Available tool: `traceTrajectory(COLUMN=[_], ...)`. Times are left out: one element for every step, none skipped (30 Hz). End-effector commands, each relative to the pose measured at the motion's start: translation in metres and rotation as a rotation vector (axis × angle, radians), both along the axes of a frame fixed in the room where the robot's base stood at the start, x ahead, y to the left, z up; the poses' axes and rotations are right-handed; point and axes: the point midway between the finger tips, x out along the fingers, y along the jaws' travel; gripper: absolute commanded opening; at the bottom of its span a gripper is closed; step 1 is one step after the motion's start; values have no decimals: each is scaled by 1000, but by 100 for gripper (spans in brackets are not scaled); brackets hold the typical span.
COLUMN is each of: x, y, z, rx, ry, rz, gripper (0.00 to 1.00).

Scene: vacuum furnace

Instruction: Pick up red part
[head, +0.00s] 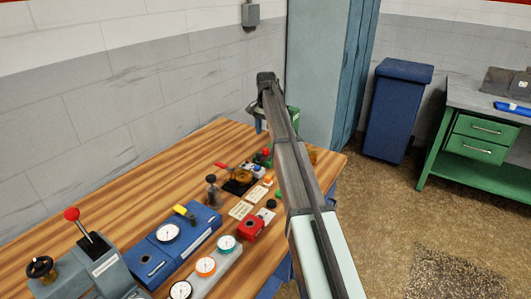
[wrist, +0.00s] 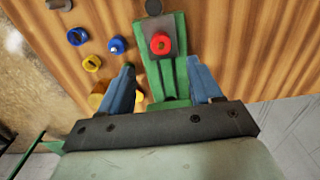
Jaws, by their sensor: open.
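In the wrist view, a red round part (wrist: 161,43) with a dark centre sits on a long green holder (wrist: 176,75). My gripper (wrist: 162,65) has two blue fingers spread apart, one on each side of the green holder. The red part lies just beyond the fingertips, roughly midway between them, with nothing held. In the head view, my gripper hangs at the far end of my arm, above the back of the wooden table, mostly hidden. A small red top on a green base (head: 265,153) shows below it; I cannot tell if it is the same red part.
On the wooden table (head: 130,200) are a blue gauge box (head: 172,240), a red box (head: 250,228) and a lever unit (head: 88,262). The wrist view shows a yellow ring (wrist: 91,63) and a blue ring (wrist: 78,37) left of the holder. A wall stands behind.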

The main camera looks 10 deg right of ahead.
Motion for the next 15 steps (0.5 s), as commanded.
traceTrajectory(x=[-1,-1,-1,-1,0,0,0,0,0,0,0,0,0,-1,-1], y=[0,0,0,0,0,0,0,0,1,1,1,1,1,2,2], z=[-10,-14,-19,-22,-24,-25,-27,-28,-29,-30,-32,-36,-39,-42,-47], rx=[1,1,1,1,1,1,1,1,1,1,1,1,1,1,1], ry=[1,1,1,1,1,-1,-1,-1,-1,-1,-1,-1,-1,-1,1], rz=[0,0,1,1,1,1,1,1,1,1,1,1,1,1,1], gripper=[64,64,64,64,64,64,64,64,64,64,64,64,64,64,64])
